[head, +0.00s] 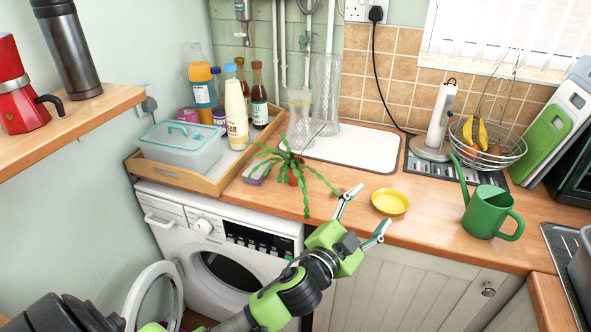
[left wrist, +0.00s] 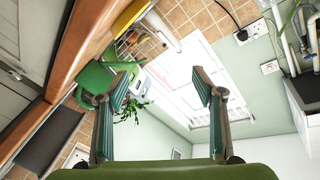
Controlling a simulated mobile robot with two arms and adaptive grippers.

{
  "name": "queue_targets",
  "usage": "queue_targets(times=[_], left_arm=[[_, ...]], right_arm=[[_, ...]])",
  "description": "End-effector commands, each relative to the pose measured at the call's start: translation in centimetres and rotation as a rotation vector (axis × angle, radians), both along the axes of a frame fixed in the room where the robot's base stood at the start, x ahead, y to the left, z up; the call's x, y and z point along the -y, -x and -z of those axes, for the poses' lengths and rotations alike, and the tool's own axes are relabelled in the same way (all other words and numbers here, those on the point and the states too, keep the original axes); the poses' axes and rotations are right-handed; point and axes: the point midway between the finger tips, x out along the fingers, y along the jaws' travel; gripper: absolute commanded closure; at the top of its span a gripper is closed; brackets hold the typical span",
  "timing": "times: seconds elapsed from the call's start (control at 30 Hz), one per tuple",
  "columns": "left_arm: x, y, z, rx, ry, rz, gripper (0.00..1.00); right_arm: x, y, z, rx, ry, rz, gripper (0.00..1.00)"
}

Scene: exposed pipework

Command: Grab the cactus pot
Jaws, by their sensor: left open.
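The cactus pot (head: 294,178) is a small reddish-brown pot with long, trailing green stems. It stands on the wooden worktop near its front edge, above the washing machine, in the head view. The stems hide much of the pot. My left gripper (head: 366,210) is open and empty, right of the pot and apart from it, with its fingers pointing up and right near the yellow dish. In the left wrist view the open fingers (left wrist: 160,78) have nothing between them. A leafy plant (left wrist: 135,109) shows there; I cannot tell whether it is the cactus. My right gripper is not in view.
A yellow dish (head: 390,201) and a green watering can (head: 486,212) stand right of the pot. A wooden tray (head: 206,183) with bottles is left of it.

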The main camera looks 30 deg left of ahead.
Motion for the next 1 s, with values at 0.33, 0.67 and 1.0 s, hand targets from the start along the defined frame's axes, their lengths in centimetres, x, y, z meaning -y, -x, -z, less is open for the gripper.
queue_targets(times=[0.33, 0.67, 1.0], left_arm=[[15.8, 1.9, -14.1, 0.650, -0.726, 0.726, 0.38], [0.7, -3.1, -3.7, 0.092, -1.728, 1.161, 0.38], [-21.6, -3.4, -8.1, -0.708, -1.989, 0.978, 0.38]], right_arm=[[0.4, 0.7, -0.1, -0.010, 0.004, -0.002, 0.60], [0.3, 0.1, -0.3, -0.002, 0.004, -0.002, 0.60], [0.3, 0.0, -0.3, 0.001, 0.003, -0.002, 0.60]])
